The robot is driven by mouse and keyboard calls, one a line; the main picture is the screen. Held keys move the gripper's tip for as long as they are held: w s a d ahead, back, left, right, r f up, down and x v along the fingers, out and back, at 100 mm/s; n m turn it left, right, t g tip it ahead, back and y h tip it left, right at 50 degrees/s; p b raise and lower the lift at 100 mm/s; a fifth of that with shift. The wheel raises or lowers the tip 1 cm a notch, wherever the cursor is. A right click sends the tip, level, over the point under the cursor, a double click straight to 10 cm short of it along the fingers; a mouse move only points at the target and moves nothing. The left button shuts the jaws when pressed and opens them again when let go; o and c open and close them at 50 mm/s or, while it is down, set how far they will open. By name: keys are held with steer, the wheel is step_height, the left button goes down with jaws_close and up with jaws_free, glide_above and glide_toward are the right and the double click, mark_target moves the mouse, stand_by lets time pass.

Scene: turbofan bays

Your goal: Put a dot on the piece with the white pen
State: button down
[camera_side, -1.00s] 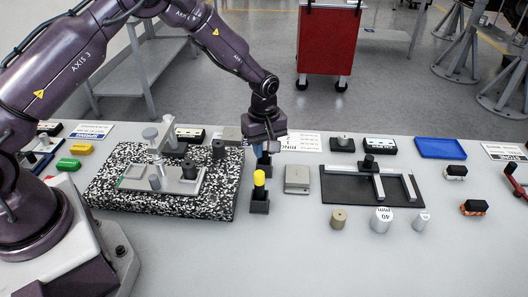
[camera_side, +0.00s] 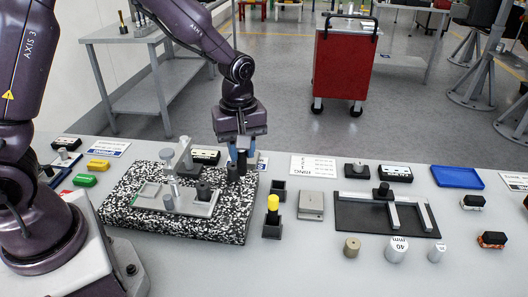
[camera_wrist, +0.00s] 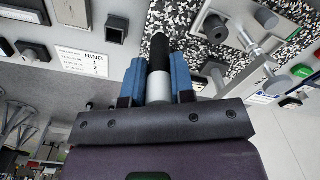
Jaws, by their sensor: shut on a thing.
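My gripper (camera_side: 240,160) is shut on a pen with a pale barrel and a black end. The pen (camera_wrist: 158,88) stands between the blue fingers in the wrist view and points away from the palm. In the side view the gripper hangs over the right back part of the speckled stone slab (camera_side: 225,230), and the fingers largely hide the pen. On the slab a grey plate (camera_side: 205,208) carries a small grey cylinder (camera_side: 168,202) and a dark knob (camera_side: 203,190). I cannot tell for sure which part is the piece.
A grey stand (camera_side: 184,155) rises on the slab near the gripper. A dark cylinder (camera_side: 233,171) is just below the fingers.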

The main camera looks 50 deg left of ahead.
steer(key=s+r, duration=0.1)
steer(key=s, duration=0.2)
glide_toward(308, 199)
steer(key=shift+f, duration=0.55)
stand_by(0.5)
steer(key=shift+f, duration=0.6)
stand_by(1.8)
step_height(308, 199, up, 7)
stand_by(0.8)
steer(key=shift+r, duration=0.1)
stand_by(0.3)
